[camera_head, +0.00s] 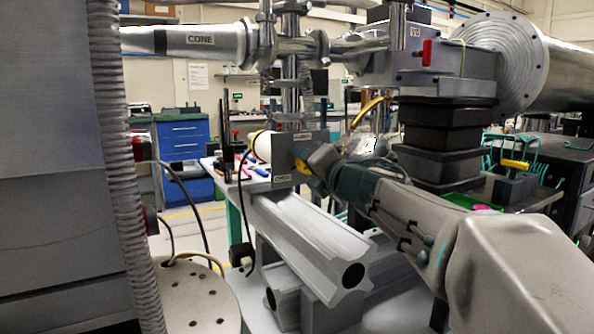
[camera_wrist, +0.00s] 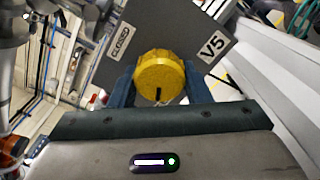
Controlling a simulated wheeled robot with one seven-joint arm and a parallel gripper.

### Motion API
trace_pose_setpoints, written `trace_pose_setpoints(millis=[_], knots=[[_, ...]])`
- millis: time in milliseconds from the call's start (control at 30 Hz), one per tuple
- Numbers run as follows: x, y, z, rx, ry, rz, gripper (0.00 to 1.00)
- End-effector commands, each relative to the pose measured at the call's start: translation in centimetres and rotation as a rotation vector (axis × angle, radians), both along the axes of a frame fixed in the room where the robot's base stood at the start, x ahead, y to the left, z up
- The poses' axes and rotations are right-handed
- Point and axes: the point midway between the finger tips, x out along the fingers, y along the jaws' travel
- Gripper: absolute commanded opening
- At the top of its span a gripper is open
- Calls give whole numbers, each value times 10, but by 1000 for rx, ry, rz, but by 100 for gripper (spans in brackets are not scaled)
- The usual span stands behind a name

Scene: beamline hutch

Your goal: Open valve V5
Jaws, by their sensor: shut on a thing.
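The valve V5 knob (camera_wrist: 160,76) is a round yellow ridged handle on a grey plate (camera_wrist: 110,62). The plate carries a "V5" label (camera_wrist: 213,48) and a "CLOSED" label (camera_wrist: 120,41). A black mark shows on the knob's face, towards the bottom of the wrist picture. My gripper (camera_wrist: 159,88) is shut on the knob, with one blue-grey finger on each side. In the head view my gripper (camera_head: 316,168) reaches the grey valve box (camera_head: 282,158) from the right and mostly hides the knob.
Steel beam pipes (camera_head: 290,60) and a box labelled V3 (camera_head: 445,62) stand above and behind. A grey slotted rail (camera_head: 310,240) lies below my arm. A ribbed hose (camera_head: 118,160) and a grey cabinet (camera_head: 50,170) fill the left.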

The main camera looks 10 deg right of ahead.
Motion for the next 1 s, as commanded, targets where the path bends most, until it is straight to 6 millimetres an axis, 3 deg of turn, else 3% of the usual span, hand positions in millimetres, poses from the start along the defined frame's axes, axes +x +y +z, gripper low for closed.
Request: trace_pose_setpoints(millis=[700,733,767,800,1000], knots=[[0,0,-1,-69,-20,1,21],[0,0,-1,-69,-20,1,52],[0,0,-1,-68,-20,1,60],[0,0,-1,-68,-20,1,65],[0,0,-1,-67,-20,0,65]])
